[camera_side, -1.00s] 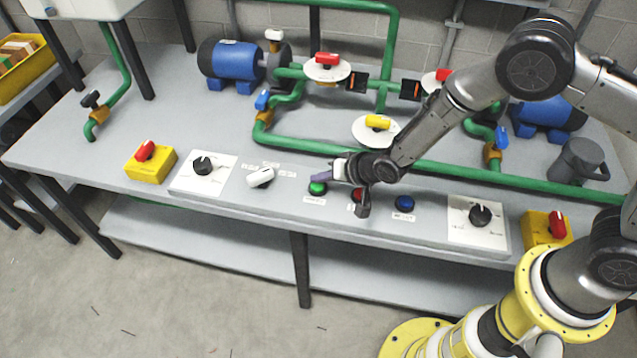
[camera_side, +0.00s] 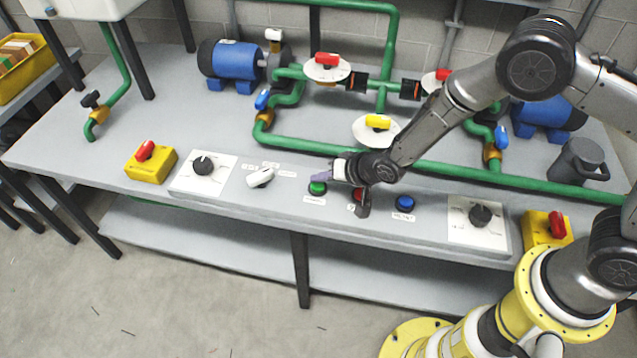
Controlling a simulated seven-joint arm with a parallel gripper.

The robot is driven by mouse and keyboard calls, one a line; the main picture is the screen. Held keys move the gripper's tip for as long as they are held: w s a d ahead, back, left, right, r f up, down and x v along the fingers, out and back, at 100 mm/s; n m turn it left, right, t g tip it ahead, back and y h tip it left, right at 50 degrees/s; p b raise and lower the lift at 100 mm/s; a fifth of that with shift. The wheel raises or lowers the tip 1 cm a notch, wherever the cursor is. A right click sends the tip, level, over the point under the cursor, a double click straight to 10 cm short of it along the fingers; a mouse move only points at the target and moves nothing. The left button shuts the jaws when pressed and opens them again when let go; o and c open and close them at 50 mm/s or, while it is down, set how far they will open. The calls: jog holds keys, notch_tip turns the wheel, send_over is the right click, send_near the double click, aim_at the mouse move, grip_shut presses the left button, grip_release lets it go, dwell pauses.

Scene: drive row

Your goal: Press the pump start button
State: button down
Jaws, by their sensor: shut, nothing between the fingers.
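The green button (camera_side: 317,188) sits on the front panel strip of the grey table (camera_side: 230,125), with a small white label below it that is too small to read with certainty. My gripper (camera_side: 322,178) is shut and empty. Its fingertips are at the upper edge of the green button; I cannot tell whether they touch it. A red button (camera_side: 359,195) to the right is partly hidden by my gripper. A blue button (camera_side: 404,203) is further right and clear of it.
A white-handled selector (camera_side: 260,178) is left of the green button. Dial plates (camera_side: 182,183) and (camera_side: 490,238) flank the row, and yellow boxes with red switches (camera_side: 152,167) stand at its ends. Green pipes (camera_side: 300,142) run behind my gripper.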

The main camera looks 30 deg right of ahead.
aim_at(321, 188)
jog(key=shift+f, duration=0.15)
jog(key=shift+f, duration=0.45)
dwell(0.6)
jog(key=shift+r, duration=0.55)
jog(key=shift+r, duration=0.1)
jog(key=shift+r, duration=2.95)
